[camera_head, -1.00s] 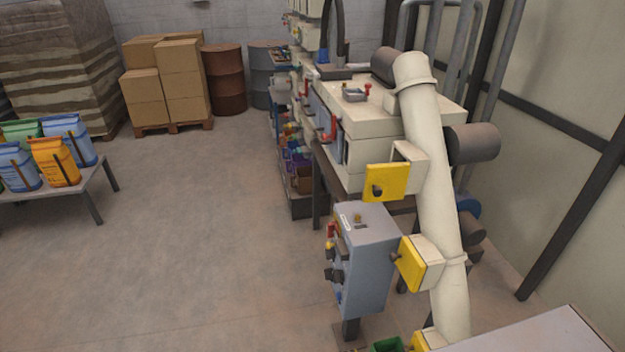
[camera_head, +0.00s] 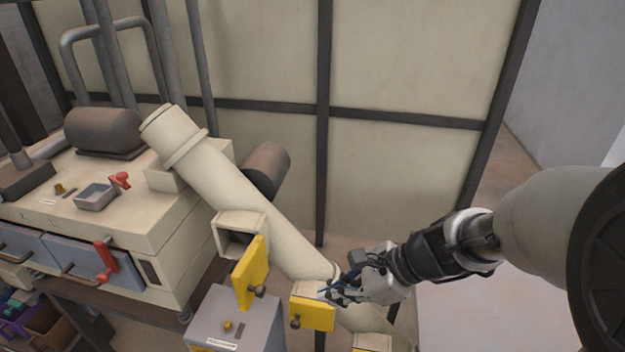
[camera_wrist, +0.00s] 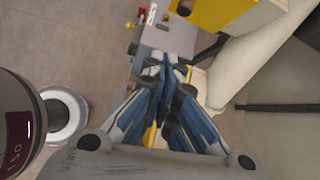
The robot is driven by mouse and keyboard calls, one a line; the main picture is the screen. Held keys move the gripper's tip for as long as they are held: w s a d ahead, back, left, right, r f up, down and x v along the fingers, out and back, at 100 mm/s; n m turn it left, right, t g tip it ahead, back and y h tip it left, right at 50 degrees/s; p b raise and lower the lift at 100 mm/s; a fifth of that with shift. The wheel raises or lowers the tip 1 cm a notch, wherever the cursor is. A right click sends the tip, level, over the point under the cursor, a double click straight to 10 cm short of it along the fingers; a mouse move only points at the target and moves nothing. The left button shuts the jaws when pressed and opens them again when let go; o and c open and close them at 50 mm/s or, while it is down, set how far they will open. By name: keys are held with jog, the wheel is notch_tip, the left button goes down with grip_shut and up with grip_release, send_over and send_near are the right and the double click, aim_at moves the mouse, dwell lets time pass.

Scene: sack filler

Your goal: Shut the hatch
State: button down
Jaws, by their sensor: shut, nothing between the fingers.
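The slanted cream pipe (camera_head: 215,180) carries several yellow hatches. The upper hatch (camera_head: 252,272) hangs open, and the square mouth of its box (camera_head: 240,236) shows dark and hollow. A middle hatch (camera_head: 312,313) with a dark knob sits lower on the pipe; how far it stands open is unclear. A third yellow hatch (camera_head: 372,343) is cut off at the bottom edge. My gripper (camera_head: 338,292) is beside the middle hatch, by its upper right edge; contact is unclear. In the wrist view my gripper (camera_wrist: 172,76) has its fingers together and empty, with a yellow hatch (camera_wrist: 222,10) above.
A grey control box (camera_head: 235,322) stands left of the middle hatch and also shows in the wrist view (camera_wrist: 165,36). The cream machine (camera_head: 110,210) with red handles is at left. A panelled wall (camera_head: 410,120) stands behind the pipe.

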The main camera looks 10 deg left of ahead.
jog(key=w+a+f+m+b, duration=0.2)
jog(key=a+f, duration=0.6)
jog(key=a, duration=0.4)
jog(key=shift+w+y+b, duration=0.3)
jog(key=shift+w+b, duration=0.25)
jog(key=shift+w, duration=0.3)
jog(key=shift+w+a+f, duration=0.1)
jog(key=shift+f, duration=0.05)
